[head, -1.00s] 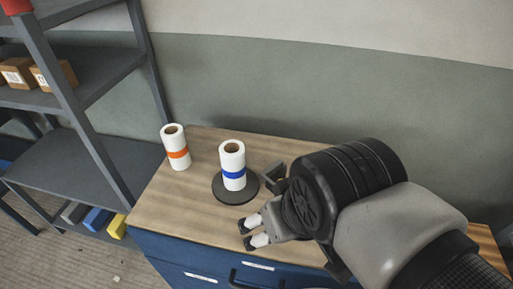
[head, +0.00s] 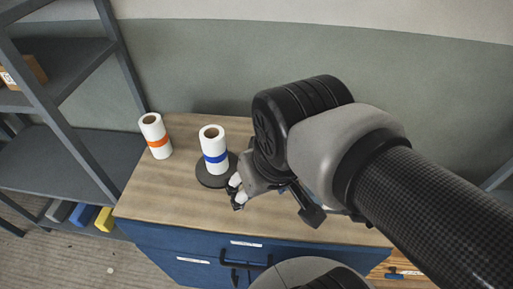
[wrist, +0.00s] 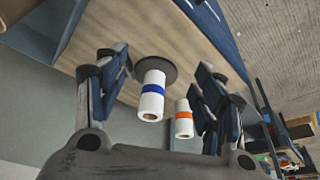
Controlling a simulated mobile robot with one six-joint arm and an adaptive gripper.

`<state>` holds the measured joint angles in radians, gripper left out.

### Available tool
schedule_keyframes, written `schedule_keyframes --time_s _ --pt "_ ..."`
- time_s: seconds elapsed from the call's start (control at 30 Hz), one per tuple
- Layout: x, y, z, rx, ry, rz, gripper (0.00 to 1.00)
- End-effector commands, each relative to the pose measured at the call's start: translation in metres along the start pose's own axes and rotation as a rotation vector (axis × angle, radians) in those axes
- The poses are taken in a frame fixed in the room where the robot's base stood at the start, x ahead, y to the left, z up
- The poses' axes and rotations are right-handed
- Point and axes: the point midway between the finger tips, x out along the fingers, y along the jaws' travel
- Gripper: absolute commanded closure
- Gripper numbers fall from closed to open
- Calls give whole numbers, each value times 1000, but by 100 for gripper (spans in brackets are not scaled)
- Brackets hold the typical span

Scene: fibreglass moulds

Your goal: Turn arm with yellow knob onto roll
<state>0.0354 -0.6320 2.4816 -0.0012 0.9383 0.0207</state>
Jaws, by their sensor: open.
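A white roll with a blue band (head: 214,150) stands upright on a round black base (head: 212,179) on the cabinet top. A white roll with an orange band (head: 155,136) stands to its left. My gripper (head: 237,190) is open and empty, close to the right front of the black base. In the wrist view, the blue-banded roll (wrist: 152,97) and the orange-banded roll (wrist: 184,124) show between the spread fingers (wrist: 160,72). No yellow knob is visible; my arm hides the cabinet top to the right of the base.
The wooden cabinet top (head: 150,190) is clear in front of the rolls. Blue drawers (head: 180,245) with a dark handle are below it. A grey shelf rack (head: 65,155) stands at the left, with blue and yellow blocks (head: 104,219) low down. A wall is behind.

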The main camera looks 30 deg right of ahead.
Motion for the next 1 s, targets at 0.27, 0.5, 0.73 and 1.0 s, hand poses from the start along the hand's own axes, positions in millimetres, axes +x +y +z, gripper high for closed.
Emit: schedule_keyframes --time_s 0.27,0.5,0.73,1.0 --pt "-29 28 -84 158 -162 35 57" --pt "-20 60 -134 286 -286 58 57" --pt "-4 77 -151 350 -344 69 57" --pt "21 79 -143 357 -354 70 57"
